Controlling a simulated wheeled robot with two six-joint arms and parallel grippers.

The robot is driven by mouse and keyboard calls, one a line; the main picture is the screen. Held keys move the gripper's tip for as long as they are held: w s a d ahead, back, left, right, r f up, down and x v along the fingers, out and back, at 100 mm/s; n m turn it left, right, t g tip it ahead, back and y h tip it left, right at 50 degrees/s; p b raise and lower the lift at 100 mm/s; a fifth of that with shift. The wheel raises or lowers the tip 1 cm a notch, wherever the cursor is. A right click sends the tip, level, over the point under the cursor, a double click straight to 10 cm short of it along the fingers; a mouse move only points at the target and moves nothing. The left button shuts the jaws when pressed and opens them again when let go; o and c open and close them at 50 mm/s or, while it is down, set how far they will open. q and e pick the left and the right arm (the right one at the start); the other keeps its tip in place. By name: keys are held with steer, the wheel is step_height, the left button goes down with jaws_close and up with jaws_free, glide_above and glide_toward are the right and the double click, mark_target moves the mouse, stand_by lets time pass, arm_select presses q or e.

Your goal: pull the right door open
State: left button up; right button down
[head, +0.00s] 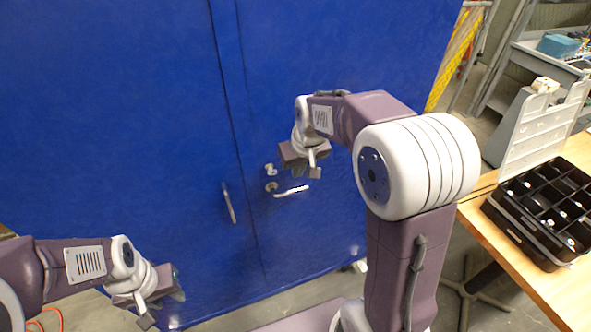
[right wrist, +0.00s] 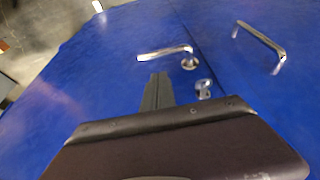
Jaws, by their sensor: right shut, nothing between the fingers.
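The right door (head: 325,70) is a tall blue panel that looks shut, level with the left door (head: 110,100). It bears a silver lever handle (head: 292,191), lying about level, with a lock (head: 270,169) above. The handle also shows in the right wrist view (right wrist: 165,53), as does the lock (right wrist: 203,88). My right gripper (head: 313,168) is in front of the right door, just above the lever; its fingers (right wrist: 157,92) are together, empty and apart from the lever. My left gripper (head: 150,312) hangs low before the left door, its fingers too unclear to judge.
The left door has an upright bar handle (head: 229,202). At the right, a wooden table (head: 490,232) holds a black compartment box (head: 500,215) with its lid raised. A grey cart (head: 535,60) stands behind. Floor shows between doors and table.

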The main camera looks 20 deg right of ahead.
mark_target(294, 181)
steer(key=shift+x, duration=3.6)
steer(key=shift+s+a, duration=0.1)
steer(key=shift+s, duration=0.05)
